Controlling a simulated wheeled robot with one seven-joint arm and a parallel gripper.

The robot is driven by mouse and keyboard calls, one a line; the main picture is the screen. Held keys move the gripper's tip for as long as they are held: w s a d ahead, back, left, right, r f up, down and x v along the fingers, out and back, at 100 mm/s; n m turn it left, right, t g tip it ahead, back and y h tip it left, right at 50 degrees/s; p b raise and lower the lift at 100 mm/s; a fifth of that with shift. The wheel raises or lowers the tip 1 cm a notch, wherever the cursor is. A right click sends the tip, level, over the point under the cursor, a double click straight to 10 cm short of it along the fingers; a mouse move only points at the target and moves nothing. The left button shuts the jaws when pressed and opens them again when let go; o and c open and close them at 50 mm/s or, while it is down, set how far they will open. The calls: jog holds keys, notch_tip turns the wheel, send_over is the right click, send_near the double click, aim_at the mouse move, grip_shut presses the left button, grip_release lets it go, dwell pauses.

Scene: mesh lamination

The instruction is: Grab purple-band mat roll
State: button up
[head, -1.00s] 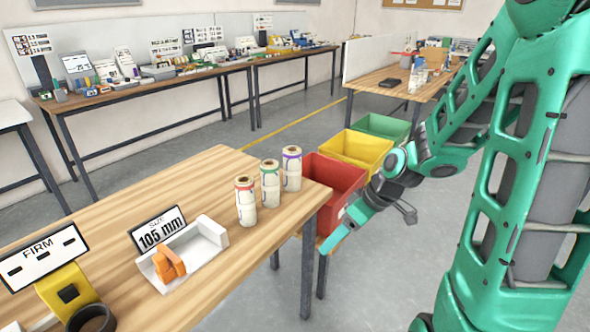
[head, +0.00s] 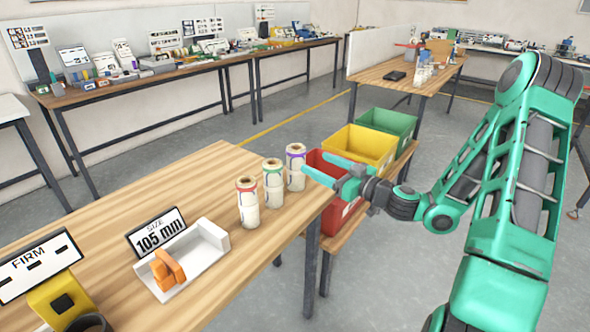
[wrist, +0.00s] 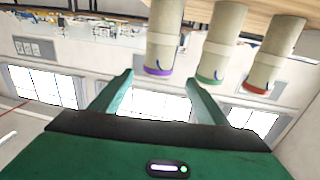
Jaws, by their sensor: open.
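The purple-band mat roll (head: 296,170) stands upright near the far right end of the wooden table, a white cylinder with a purple band near its top. My gripper (head: 313,162) is open and empty, with its fingers pointing left toward this roll. In the head view the nearer fingertip overlaps the roll's edge; contact cannot be told. The wrist view is upside down. There the purple-band roll (wrist: 161,45) shows beyond the fingertips and roughly between them, while the green-band roll (wrist: 217,45) is beyond the right finger.
The green-band roll (head: 273,185) and red-band roll (head: 248,203) stand close by in a row. Red (head: 335,211), yellow (head: 358,147) and green (head: 388,124) bins sit right of the table.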

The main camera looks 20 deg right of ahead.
aim_at(296, 151)
jog(key=x, duration=1)
jog(key=shift+w+r, duration=0.1)
jog(key=shift+w, duration=0.2)
jog(key=c, duration=1.6)
jog(key=shift+c, duration=0.2)
jog(key=shift+r, duration=0.15)
